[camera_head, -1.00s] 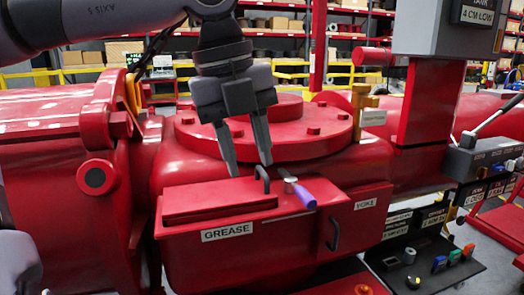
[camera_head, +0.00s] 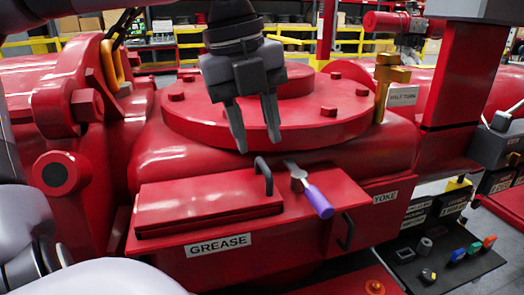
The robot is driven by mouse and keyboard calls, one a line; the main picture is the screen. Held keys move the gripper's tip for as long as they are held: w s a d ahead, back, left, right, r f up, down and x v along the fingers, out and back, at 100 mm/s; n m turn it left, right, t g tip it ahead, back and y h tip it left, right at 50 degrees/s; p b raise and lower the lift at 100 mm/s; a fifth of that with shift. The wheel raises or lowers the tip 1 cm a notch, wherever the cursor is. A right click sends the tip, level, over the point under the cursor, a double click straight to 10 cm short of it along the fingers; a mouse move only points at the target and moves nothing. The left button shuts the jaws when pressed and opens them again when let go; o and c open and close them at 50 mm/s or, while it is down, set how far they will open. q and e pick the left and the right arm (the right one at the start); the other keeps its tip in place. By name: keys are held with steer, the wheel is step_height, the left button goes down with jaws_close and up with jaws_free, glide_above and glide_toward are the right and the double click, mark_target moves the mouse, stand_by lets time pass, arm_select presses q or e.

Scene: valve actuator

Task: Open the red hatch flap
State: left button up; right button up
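The red hatch flap (camera_head: 208,203) lies flat and shut on top of the box labelled GREASE (camera_head: 220,245). A black handle (camera_head: 264,174) stands up at the flap's right end. My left gripper (camera_head: 256,146) hangs above and behind the flap, fingers pointing down and spread apart, with nothing between them. Its fingertips are a little above the handle and apart from it. My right gripper cannot be made out; grey arm parts of mine show at the lower left.
A tool with a purple grip (camera_head: 316,200) lies on the box top right of the handle. Behind stands a bolted round red cover (camera_head: 200,115). A yellow valve fitting (camera_head: 388,80) stands at its right. A black panel with coloured switches (camera_head: 450,258) is at the lower right.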

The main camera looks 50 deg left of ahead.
mark_target(264, 166)
arm_select(q)
steer(key=shift+w+d+f, duration=0.1)
steer(key=shift+w+f, duration=0.1)
steer(key=shift+f, duration=0.9)
steer(key=shift+w+d+f, duration=0.1)
steer(key=shift+w+f, duration=0.1)
steer(key=shift+f, duration=0.9)
jaws_close()
steer(key=shift+a+r, duration=0.1)
steer(key=shift+r, duration=0.05)
